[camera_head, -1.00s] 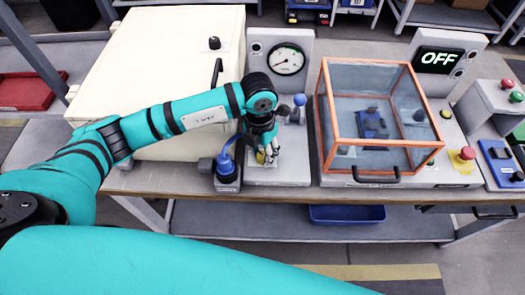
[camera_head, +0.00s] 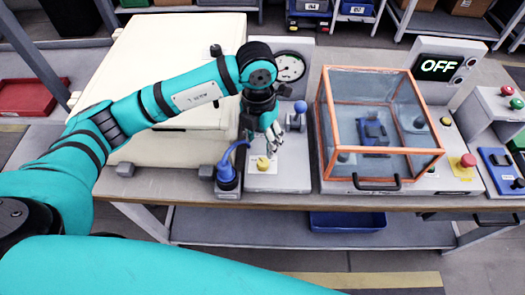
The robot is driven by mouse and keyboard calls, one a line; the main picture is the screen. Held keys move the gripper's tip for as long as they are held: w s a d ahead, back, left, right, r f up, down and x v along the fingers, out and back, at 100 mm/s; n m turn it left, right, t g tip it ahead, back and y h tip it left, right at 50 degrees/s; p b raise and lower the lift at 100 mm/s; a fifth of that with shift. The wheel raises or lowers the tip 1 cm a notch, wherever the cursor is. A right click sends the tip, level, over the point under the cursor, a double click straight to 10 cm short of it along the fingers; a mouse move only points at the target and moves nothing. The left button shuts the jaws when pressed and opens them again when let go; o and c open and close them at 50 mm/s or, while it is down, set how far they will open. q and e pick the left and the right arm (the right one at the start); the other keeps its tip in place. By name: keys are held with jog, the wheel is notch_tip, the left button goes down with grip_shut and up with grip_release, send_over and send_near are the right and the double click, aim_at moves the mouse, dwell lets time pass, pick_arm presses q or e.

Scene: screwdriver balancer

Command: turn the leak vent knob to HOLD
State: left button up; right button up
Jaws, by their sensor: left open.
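A small yellow knob (camera_head: 263,164) stands on the light grey panel (camera_head: 290,180) at the bench's front, below the round gauge (camera_head: 290,67). It looks like the leak vent knob, but its label and pointer are too small to read. My left gripper (camera_head: 276,143) is open and empty, pointing down just above and to the right of the yellow knob, apart from it. My left arm covers part of the gauge and the panel behind. My right gripper is not in view.
A blue-topped lever (camera_head: 299,108) stands close to the right of my gripper. A blue plug with a cable (camera_head: 227,174) is left of the knob. An orange-framed clear box (camera_head: 382,178) stands to the right. A cream cabinet (camera_head: 140,60) is at left.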

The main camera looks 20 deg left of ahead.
pick_arm(q)
jog(key=shift+a+r, duration=0.1)
jog(key=shift+r, duration=1.7)
